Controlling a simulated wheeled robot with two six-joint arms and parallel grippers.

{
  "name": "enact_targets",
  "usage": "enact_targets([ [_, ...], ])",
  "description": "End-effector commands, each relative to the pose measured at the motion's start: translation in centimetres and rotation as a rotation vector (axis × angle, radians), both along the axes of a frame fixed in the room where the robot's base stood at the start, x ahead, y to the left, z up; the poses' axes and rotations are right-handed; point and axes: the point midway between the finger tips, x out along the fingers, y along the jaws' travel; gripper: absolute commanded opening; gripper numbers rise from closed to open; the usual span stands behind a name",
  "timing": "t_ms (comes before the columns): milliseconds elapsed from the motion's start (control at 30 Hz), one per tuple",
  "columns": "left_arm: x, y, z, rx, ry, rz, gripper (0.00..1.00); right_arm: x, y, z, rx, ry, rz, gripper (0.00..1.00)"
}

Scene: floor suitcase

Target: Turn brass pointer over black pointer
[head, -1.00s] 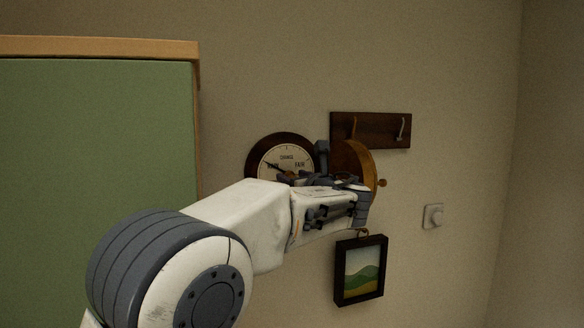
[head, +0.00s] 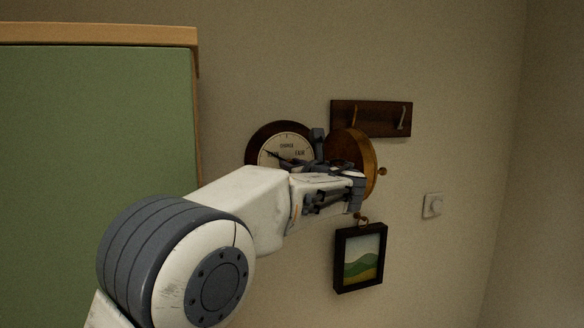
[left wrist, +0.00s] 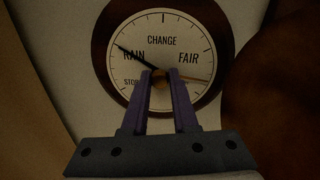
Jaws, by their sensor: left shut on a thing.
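The barometer (head: 285,135) hangs on the wall with a dark wooden rim and a pale dial; its dial also shows in the left wrist view (left wrist: 162,32). The black pointer (left wrist: 133,57) points up and left, at RAIN. The thin brass pointer (left wrist: 196,79) points right and slightly down, below FAIR. My left gripper (head: 322,140) is at the dial, partly hidden by its own arm in the head view. In the left wrist view its fingers (left wrist: 160,78) are shut on a small brass knob at the dial's centre. My right gripper is not in view.
A round wooden object (head: 352,150) stands out from the wall right of the barometer, close to my left gripper. A green board (head: 95,150) stands at left.

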Motion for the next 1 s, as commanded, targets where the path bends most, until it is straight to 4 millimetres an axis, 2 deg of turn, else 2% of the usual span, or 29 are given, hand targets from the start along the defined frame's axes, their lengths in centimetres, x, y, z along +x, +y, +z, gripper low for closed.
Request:
enact_targets([
  [267,0.0,0.0,-0.4,-0.164,-0.07,0.001,0.0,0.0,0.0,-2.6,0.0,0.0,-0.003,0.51],
  [600,0.0,0.0,-0.4,-0.46,-0.191,0.0,0.0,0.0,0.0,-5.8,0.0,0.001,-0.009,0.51],
  [1000,-0.1,0.1,-0.2,-0.81,-0.337,0.001,0.0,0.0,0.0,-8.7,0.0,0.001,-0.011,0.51],
])
